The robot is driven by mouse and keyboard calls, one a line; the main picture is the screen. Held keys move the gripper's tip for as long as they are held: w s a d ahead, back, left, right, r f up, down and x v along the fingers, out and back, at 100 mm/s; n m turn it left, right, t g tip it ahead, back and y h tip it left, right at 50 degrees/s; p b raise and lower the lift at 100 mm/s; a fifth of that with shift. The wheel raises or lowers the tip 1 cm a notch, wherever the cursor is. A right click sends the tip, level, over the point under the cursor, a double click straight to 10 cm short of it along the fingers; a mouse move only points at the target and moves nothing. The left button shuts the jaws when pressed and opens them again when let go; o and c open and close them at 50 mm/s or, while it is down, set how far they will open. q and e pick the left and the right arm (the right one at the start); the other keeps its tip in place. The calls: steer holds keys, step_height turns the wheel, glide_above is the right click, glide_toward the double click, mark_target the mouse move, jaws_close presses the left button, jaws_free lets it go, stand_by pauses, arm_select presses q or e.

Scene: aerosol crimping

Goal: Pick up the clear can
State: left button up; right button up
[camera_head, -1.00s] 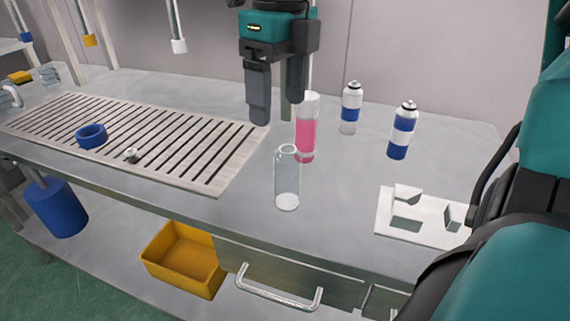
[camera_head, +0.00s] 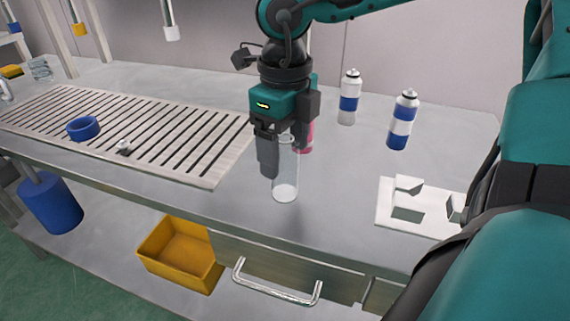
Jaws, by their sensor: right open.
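The clear can (camera_head: 286,182) stands upright on the grey table near its front edge. My right gripper (camera_head: 283,158) points down at the can's upper part with its fingers open. One finger overlaps the can's left side in the picture, and the other is by its upper right. I cannot tell whether either finger touches it. The can's top is partly hidden by the gripper. My left gripper is not in view.
A pink-filled can (camera_head: 309,136) stands just behind, mostly hidden by my gripper. Two blue-and-white spray cans (camera_head: 348,98) (camera_head: 402,120) stand further back right. A white fixture (camera_head: 420,222) lies right. A slatted rack (camera_head: 150,125) with a blue ring (camera_head: 83,127) is left.

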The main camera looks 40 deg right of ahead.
steer(key=shift+f, duration=0.8)
steer(key=shift+c, duration=0.2)
steer(key=c, duration=1.1)
